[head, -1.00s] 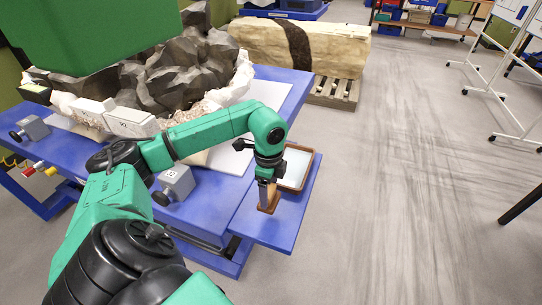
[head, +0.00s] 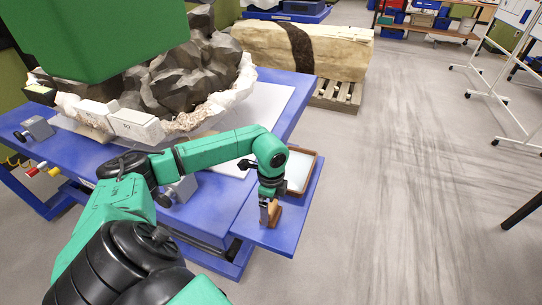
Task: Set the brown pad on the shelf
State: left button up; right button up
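The brown pad (head: 275,214) is a small brown block at the outer blue shelf (head: 268,238) on the right side of the blue table. It appears to stand upright at or just over the shelf surface; I cannot tell whether it touches. My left gripper (head: 266,213) points down at the pad, with a grey finger showing at the pad's left side. The other finger is hidden, so I cannot tell whether the gripper grips the pad or stands open around it. My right gripper is not in view.
A brown-rimmed tray with a pale inside (head: 299,171) sits on the shelf just behind the pad. The blue table (head: 205,215) carries a dark rock in a white jacket (head: 190,75) and grey clamp blocks. The front of the shelf is bare.

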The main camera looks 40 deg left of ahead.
aim_at(271, 205)
pick_arm(q)
notch_tip(271, 205, up, 12)
jog(key=b, duration=0.1)
jog(key=shift+r, duration=0.15)
